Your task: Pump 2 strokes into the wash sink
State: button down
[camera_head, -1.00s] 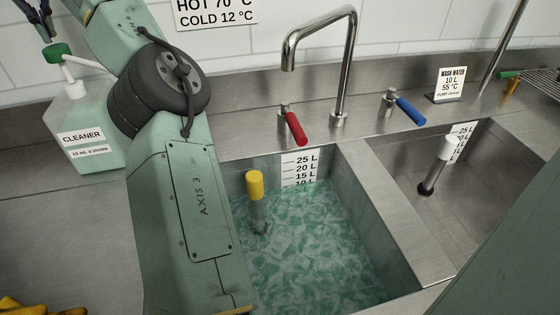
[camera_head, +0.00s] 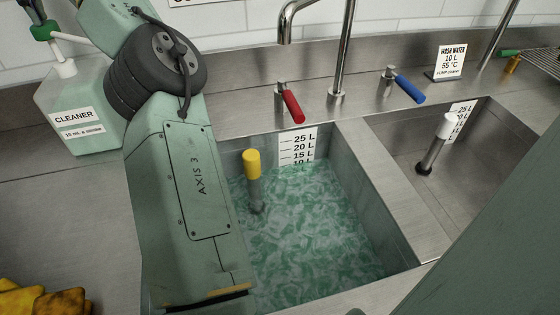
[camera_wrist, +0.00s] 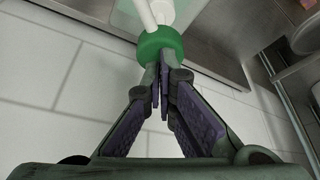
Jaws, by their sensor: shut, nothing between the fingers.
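The cleaner bottle (camera_head: 84,108), pale green with a white label, stands on the counter left of the sinks. Its green pump head (camera_head: 45,30) has a white spout pointing right, toward the wash sink. My gripper (camera_head: 35,12) is at the top left edge, its shut fingers just above the pump head; contact is unclear. In the wrist view my shut, empty fingertips (camera_wrist: 163,82) point at the green pump head (camera_wrist: 160,45). The wash sink (camera_head: 376,195) holds green-white swirled water, with a yellow-topped standpipe (camera_head: 252,163). The scale (camera_head: 297,146) shows water near the 10 L mark.
The second sink (camera_head: 480,170), right, looks empty, with a white-topped standpipe (camera_head: 446,126). A red lever (camera_head: 292,106), blue lever (camera_head: 408,87) and tap (camera_head: 346,60) stand behind. A wash-water sign (camera_head: 450,61) is at the back. Yellow gloves (camera_head: 45,301) lie lower left.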

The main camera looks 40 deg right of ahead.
jog(key=shift+f+b, duration=0.75)
jog(key=shift+f, duration=0.45)
jog(key=shift+r, duration=0.1)
jog(key=shift+r+p, duration=1.7)
jog(key=shift+p, duration=0.05)
jog(key=shift+a+r, duration=0.1)
jog(key=shift+r, duration=2.95)
